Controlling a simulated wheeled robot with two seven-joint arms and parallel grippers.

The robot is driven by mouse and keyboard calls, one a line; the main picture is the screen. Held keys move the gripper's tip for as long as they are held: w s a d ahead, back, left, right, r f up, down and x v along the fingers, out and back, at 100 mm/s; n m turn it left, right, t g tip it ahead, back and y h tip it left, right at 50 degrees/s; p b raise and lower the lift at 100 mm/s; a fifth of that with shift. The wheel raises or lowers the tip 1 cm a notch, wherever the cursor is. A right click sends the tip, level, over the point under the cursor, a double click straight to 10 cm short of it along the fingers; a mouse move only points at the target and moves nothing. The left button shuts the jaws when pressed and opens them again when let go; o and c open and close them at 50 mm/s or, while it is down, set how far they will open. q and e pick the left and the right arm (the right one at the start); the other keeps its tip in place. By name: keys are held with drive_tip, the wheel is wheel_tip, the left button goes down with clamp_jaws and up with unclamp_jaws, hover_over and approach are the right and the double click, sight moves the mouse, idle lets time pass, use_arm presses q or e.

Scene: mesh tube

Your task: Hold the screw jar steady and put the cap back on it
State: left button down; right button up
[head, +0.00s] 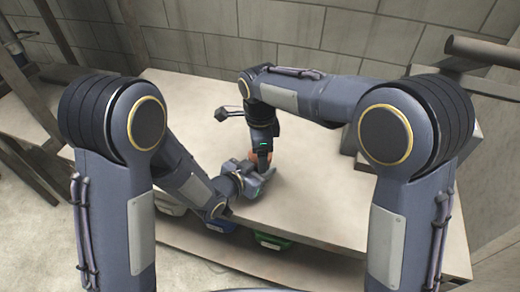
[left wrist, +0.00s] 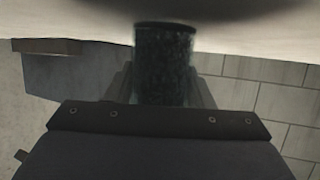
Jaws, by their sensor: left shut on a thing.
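The screw jar (left wrist: 165,65) shows in the left wrist view as a dark speckled cylinder with a darker rim. It stands between the fingers of my left gripper (left wrist: 165,90), which is shut on it. In the head view my left gripper (head: 256,184) is low over the table, and the jar is mostly hidden by the grippers. My right gripper (head: 262,158) points down just above and behind the left one. A small orange patch (head: 251,156) shows beside it. I cannot tell whether that is the cap, nor whether the right fingers are open or shut.
The pale table (head: 320,205) is clear to the right of the grippers. Several bins, one green (head: 272,241) and one blue (head: 218,223), sit below its front edge. A block wall (head: 300,35) stands behind. A grey structure with bars (head: 480,60) stands at the right.

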drive_tip(key=shift+r, duration=2.3)
drive_tip(key=shift+c, duration=0.4)
